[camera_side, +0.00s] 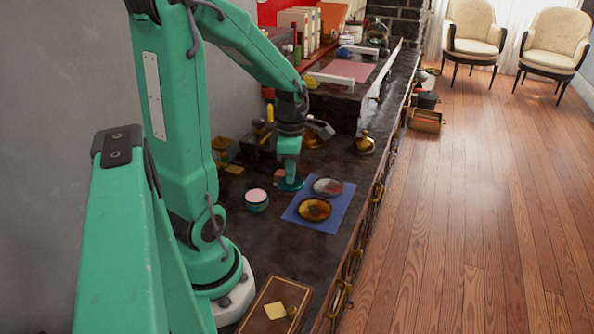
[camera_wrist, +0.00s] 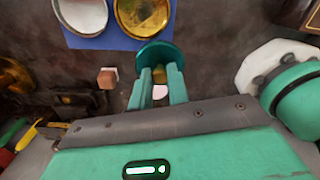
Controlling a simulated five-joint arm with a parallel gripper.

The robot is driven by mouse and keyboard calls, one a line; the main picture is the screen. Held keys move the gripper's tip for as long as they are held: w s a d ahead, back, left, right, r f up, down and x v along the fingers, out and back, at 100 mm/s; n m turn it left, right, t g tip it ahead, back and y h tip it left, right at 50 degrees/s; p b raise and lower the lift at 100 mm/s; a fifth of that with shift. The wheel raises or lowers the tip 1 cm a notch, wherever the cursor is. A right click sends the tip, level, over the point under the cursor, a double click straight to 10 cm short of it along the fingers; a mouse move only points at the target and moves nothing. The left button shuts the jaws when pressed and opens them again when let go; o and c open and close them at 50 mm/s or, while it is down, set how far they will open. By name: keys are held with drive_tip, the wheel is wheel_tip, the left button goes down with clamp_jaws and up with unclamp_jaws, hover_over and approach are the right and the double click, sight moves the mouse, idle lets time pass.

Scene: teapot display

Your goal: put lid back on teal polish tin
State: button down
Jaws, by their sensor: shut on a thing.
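The teal polish tin (camera_side: 256,206) stands open on the dark counter, showing a pale pink top. Its round teal lid (camera_side: 291,186) is under my gripper (camera_side: 288,176), to the right of the tin and close to the left edge of a blue mat. In the wrist view, my gripper (camera_wrist: 160,72) is shut on the lid (camera_wrist: 153,53), with the disc beyond the fingertips. A pale patch shows between the fingers there; I cannot tell whether it is the tin. The side view does not show clearly whether the lid touches the counter.
The blue mat (camera_side: 335,221) holds a silvery dish (camera_side: 327,186) and a golden dish (camera_side: 314,209). A small wooden cube (camera_wrist: 107,78) lies beside the lid. A brass object (camera_side: 364,144) stands farther back. A brown case (camera_side: 275,303) lies in front. Counter around the tin is clear.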

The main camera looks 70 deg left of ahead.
drive_tip(key=s+a+n, duration=0.6)
drive_tip(key=s+a, duration=0.1)
drive_tip(key=shift+a+f, duration=0.3)
drive_tip(key=shift+f, duration=0.1)
drive_tip(key=shift+f, duration=0.15)
drive_tip(key=shift+f, duration=3)
drive_tip(key=shift+s, duration=0.15)
drive_tip(key=shift+f, duration=0.2)
idle(0.4)
drive_tip(key=c, duration=1.3)
unclamp_jaws()
